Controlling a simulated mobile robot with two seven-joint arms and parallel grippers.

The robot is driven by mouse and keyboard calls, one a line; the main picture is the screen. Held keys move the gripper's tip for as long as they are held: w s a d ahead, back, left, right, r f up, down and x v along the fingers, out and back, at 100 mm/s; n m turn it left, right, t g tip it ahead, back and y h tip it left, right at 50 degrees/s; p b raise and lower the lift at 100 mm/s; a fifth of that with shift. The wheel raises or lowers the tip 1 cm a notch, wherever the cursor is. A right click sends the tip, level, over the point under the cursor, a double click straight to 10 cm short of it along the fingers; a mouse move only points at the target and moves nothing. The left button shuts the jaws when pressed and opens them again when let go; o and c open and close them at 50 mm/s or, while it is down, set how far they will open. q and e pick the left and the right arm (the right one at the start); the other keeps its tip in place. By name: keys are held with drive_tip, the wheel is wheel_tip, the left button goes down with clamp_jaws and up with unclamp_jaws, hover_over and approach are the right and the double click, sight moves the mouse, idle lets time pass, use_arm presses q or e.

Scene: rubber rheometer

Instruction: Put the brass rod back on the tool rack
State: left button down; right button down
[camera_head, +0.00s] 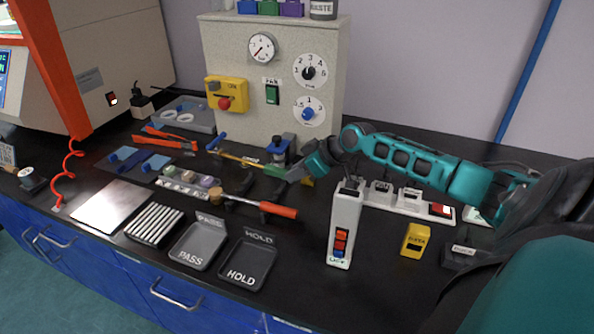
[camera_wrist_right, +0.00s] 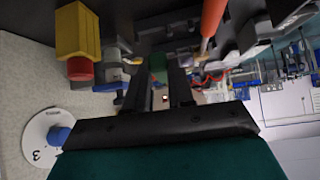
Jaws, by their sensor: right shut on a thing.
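The brass rod (camera_head: 242,159) is thin and yellow, with a green handle (camera_head: 274,170) at its right end. My right gripper (camera_head: 287,175) is shut on the green handle, which also shows between the fingers in the right wrist view (camera_wrist_right: 158,68). The rod points left, in front of the grey control panel, near a blue upright piece (camera_head: 217,143) and a blue clamp-like piece (camera_head: 281,150). I cannot tell whether these belong to the tool rack, or whether the rod touches them. My left gripper is not in view.
The grey panel (camera_head: 225,55) with dials and a yellow switch box (camera_head: 226,94) stands behind. An orange-handled tool (camera_head: 278,209), PASS tray (camera_head: 197,247) and HOLD tray (camera_head: 247,263) lie in front. A white switch box (camera_head: 344,225) stands right.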

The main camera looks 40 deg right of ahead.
wheel_tip(320, 180, down, 4)
drive_tip(key=b, duration=0.2)
drive_tip(key=shift+f+b, duration=0.15)
drive_tip(key=shift+b, duration=0.25)
drive_tip(key=shift+f+b, duration=0.3)
drive_tip(key=shift+f, duration=0.15)
drive_tip(key=c, duration=0.9)
unclamp_jaws()
drive_tip(key=shift+o, duration=0.3)
drive_tip(key=o, duration=0.8)
drive_tip(key=shift+o, duration=0.2)
